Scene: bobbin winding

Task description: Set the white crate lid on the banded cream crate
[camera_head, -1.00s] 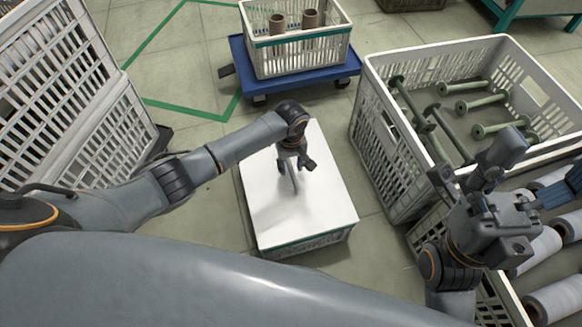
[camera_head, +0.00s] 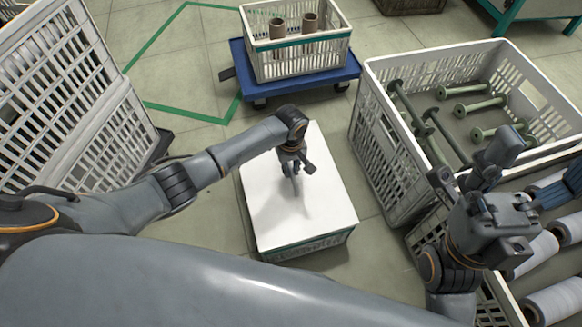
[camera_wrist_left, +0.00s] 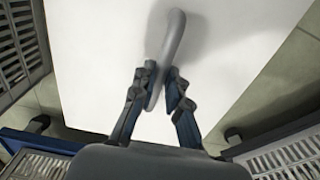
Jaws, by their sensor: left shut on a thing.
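The white crate lid (camera_head: 287,210) is a flat white panel with a raised grey handle (camera_wrist_left: 174,40). My left gripper (camera_head: 294,168) is shut on this handle, and its fingers (camera_wrist_left: 158,88) show on both sides of it in the left wrist view. The lid lies over a cream crate with a green band (camera_head: 310,245), which shows just under the front edge. The lid hides the rest of that crate; I cannot tell whether it is fully seated. My right gripper (camera_head: 480,180) is over the crates at the right, its jaw opening unclear.
A cream crate with a green band and brown tubes (camera_head: 299,50) stands on a blue dolly (camera_head: 335,75) behind. A large crate (camera_head: 385,150) with green bobbins stands right. White spools (camera_head: 550,300) lie lower right. Stacked crates (camera_head: 60,100) stand left.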

